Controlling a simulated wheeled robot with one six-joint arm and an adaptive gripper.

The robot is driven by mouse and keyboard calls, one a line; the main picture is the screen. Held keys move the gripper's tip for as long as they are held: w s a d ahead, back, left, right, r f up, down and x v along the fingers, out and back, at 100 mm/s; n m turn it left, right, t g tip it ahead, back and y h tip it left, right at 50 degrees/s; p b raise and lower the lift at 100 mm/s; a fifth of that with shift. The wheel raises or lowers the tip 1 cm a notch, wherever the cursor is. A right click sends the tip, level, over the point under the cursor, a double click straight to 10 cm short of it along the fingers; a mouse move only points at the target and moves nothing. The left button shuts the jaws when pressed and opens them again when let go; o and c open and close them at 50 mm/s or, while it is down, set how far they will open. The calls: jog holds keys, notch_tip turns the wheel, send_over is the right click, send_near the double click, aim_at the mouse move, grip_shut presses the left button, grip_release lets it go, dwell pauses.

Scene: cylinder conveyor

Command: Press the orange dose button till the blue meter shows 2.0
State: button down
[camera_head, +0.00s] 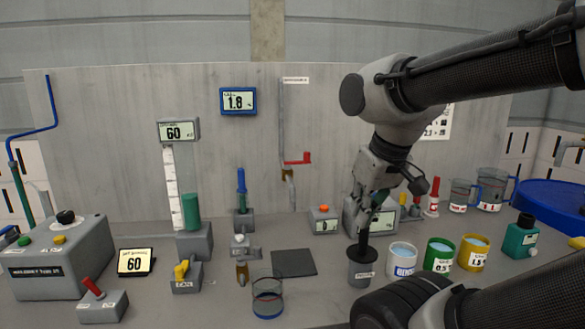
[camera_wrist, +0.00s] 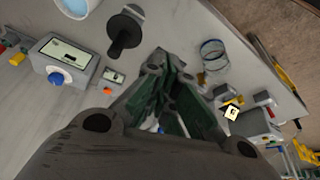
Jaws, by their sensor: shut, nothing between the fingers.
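The blue meter (camera_head: 238,101) hangs on the back wall and reads 1.8. The orange dose button (camera_head: 323,208) sits on top of a small grey box (camera_head: 323,225) with a small display. In the wrist view the orange button (camera_wrist: 108,90) shows left of my fingers, beside the box's display. My gripper (camera_head: 366,212) is shut and empty, pointing down to the right of the button box and apart from it. Its fingers (camera_wrist: 160,62) fill the middle of the wrist view.
A grey canister (camera_head: 362,270) with a black upright stands just below my gripper. A grey device with a blue knob (camera_wrist: 57,78) stands right of the button box. A dark pad (camera_head: 293,263) and glass beaker (camera_head: 267,298) lie left.

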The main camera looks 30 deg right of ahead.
jog(key=w+d+f+g+h, duration=0.1)
jog(key=w+d+f+h, duration=0.15)
jog(key=w+d, duration=0.45)
jog(key=w+d+f+g+h, duration=0.1)
jog(key=w+d+f, duration=0.35)
jog(key=d, duration=0.45)
jog(key=n+t, duration=0.4)
jog(key=n, duration=0.1)
send_over(321, 207)
jog(key=s+d, duration=0.7)
jog(key=s, duration=0.1)
jog(key=shift+w+a+f+h, duration=0.15)
jog(key=shift+f+h, duration=0.1)
jog(key=shift+f, duration=0.2)
jog(key=w+a+r+n+t+y, duration=0.3)
jog(key=w+a, duration=0.3)
jog(key=w, duration=0.1)
jog(key=shift+w+a+r, duration=0.3)
jog(key=shift+w+r, duration=0.05)
jog(key=shift+r, duration=0.05)
jog(key=shift+f, duration=4.4)
